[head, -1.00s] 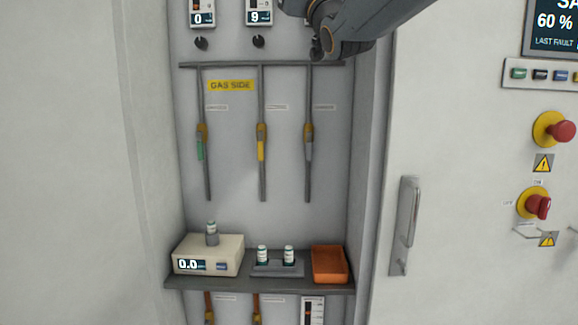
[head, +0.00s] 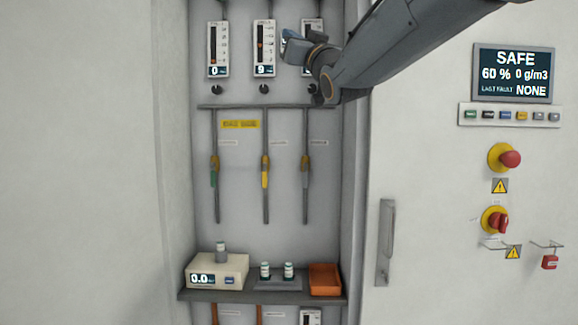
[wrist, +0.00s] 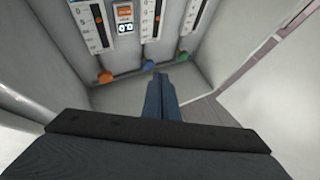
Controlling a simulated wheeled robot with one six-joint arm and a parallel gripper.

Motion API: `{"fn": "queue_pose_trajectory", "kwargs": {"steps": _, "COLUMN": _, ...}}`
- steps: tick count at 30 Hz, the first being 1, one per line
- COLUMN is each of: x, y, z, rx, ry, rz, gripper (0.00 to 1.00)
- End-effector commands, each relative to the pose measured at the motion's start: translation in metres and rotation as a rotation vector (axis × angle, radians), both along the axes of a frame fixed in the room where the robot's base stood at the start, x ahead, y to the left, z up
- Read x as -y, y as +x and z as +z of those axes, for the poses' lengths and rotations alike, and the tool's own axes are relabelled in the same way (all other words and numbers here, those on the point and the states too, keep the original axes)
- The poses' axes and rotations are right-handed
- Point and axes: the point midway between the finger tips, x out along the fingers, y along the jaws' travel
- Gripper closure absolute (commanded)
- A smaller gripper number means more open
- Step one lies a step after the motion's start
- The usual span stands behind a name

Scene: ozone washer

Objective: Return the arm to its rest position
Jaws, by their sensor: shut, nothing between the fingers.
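My gripper (head: 287,47) is at the upper middle of the head view, in front of the flow meters at the top of the gas-side recess. My arm reaches in from the upper right and hides part of the right meter. In the wrist view the gripper's fingers (wrist: 161,98) lie together with nothing between them. They point toward the recess's back wall and floor, apart from the meters.
Flow meters (head: 264,48) with knobs hang above a pipe rack with several coloured valves (head: 265,172). A shelf (head: 250,297) holds an analyser (head: 217,270), small vials (head: 265,271) and an orange tray (head: 324,279). The cabinet door with handle (head: 385,242) and emergency stop (head: 509,159) stands at right.

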Motion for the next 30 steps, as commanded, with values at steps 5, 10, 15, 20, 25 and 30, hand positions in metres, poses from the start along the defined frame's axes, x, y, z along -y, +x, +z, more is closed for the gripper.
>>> {"fn": "queue_pose_trajectory", "kwargs": {"steps": 5, "x": 0.008, "y": 0.013, "z": -0.032, "rx": -0.076, "ry": -0.020, "rz": -0.034, "gripper": 1.00}}
{"fn": "queue_pose_trajectory", "kwargs": {"steps": 10, "x": 0.019, "y": 0.026, "z": -0.071, "rx": -0.172, "ry": -0.041, "rz": -0.074, "gripper": 1.00}}
{"fn": "queue_pose_trajectory", "kwargs": {"steps": 15, "x": 0.034, "y": 0.039, "z": -0.127, "rx": -0.305, "ry": -0.076, "rz": -0.126, "gripper": 1.00}}
{"fn": "queue_pose_trajectory", "kwargs": {"steps": 20, "x": 0.059, "y": 0.045, "z": -0.210, "rx": -0.498, "ry": -0.128, "rz": -0.194, "gripper": 1.00}}
{"fn": "queue_pose_trajectory", "kwargs": {"steps": 25, "x": 0.092, "y": 0.031, "z": -0.323, "rx": -0.764, "ry": -0.199, "rz": -0.269, "gripper": 1.00}}
{"fn": "queue_pose_trajectory", "kwargs": {"steps": 30, "x": 0.123, "y": -0.009, "z": -0.430, "rx": -1.032, "ry": -0.273, "rz": -0.322, "gripper": 1.00}}
